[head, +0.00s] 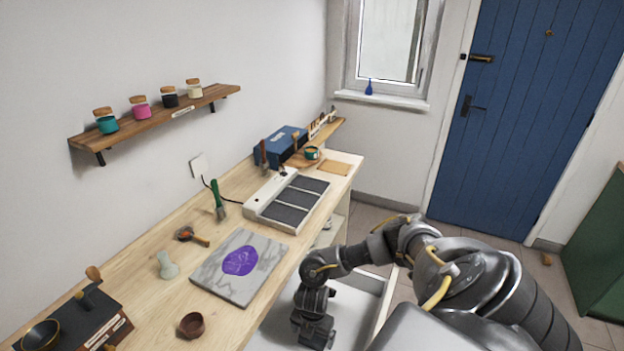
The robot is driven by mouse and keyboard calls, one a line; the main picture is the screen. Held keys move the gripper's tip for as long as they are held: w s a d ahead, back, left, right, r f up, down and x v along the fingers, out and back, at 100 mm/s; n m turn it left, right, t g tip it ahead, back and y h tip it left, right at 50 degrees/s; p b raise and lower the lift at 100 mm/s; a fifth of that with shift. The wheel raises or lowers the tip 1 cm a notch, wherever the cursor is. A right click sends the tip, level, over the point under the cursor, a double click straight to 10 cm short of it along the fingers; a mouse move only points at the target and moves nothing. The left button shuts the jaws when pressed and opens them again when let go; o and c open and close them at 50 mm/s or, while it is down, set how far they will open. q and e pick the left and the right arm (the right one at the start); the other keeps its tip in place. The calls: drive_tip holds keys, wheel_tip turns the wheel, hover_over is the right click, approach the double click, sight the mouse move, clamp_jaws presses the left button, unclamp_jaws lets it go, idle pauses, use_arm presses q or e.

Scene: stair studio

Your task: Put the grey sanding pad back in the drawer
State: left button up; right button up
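An open white drawer (354,307) sticks out from under the front of the wooden workbench (225,225). My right arm reaches over it, and my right gripper (313,335) points down at or just above its inside. The fingertips are small and dark, and I cannot tell whether they are open, shut or holding something. I cannot make out the grey sanding pad for certain; it may be hidden by my gripper or arm. My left gripper is not in view.
On the bench are a marble slab (225,284) with a purple patch, a white unit with dark panels (290,201), a brown bowl (191,325), a pale grey-green object (166,265), an orange-and-black tool (192,236) and a blue box (281,144). A shelf (155,117) holds jars.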

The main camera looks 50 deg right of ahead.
wheel_tip(320, 180, up, 12)
drive_tip(key=shift+r+p, duration=0.15)
drive_tip(key=shift+p, duration=0.25)
idle(0.3)
idle(0.4)
